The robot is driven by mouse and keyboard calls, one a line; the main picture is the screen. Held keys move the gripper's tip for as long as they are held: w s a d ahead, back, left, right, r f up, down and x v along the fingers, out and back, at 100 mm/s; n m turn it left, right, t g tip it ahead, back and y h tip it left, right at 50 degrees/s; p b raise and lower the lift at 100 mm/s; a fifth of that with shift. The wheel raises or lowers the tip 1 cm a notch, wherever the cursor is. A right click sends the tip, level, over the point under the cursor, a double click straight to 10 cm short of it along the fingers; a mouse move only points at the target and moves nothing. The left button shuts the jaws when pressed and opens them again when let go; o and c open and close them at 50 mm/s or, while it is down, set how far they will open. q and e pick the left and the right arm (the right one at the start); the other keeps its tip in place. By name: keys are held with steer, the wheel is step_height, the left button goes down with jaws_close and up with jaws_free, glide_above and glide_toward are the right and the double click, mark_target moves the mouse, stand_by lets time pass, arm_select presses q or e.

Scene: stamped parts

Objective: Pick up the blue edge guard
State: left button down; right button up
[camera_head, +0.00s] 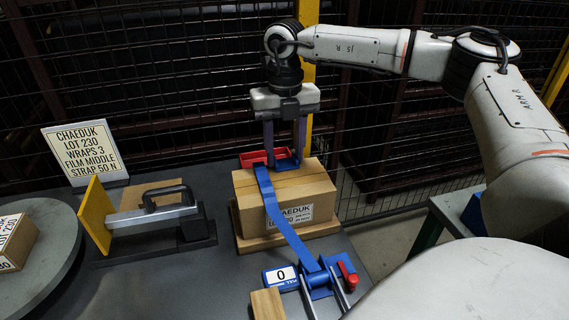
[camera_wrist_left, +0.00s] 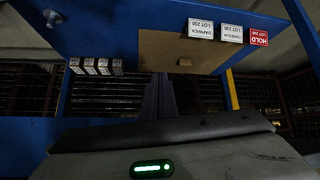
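A small blue piece (camera_head: 286,163), which looks like the blue edge guard, is at the back top edge of the cardboard carton (camera_head: 306,187). A red piece (camera_head: 252,159) is beside it on the left. My right gripper (camera_head: 285,160) points down over the carton, its two fingers apart on either side of the blue piece. I cannot tell whether they press on it. A blue strap (camera_head: 284,222) runs from the carton top down its front to a blue tensioner (camera_head: 320,279). My left gripper (camera_wrist_left: 160,103) shows only in the left wrist view, its fingers together and empty.
A tool with a yellow plate (camera_head: 95,213) and black handle stands left of the carton. A round turntable (camera_head: 52,262) carries another carton at the far left. A sign (camera_head: 85,151) stands behind. The left wrist view shows a blue rack with label cards (camera_wrist_left: 200,29).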

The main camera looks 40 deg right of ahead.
mark_target(284, 162)
steer(key=shift+r, duration=0.1)
steer(key=shift+c, duration=0.6)
steer(key=shift+r, duration=0.3)
step_height(284, 162, up, 9)
steer(key=shift+r+p, duration=0.15)
steer(key=shift+p, duration=0.2)
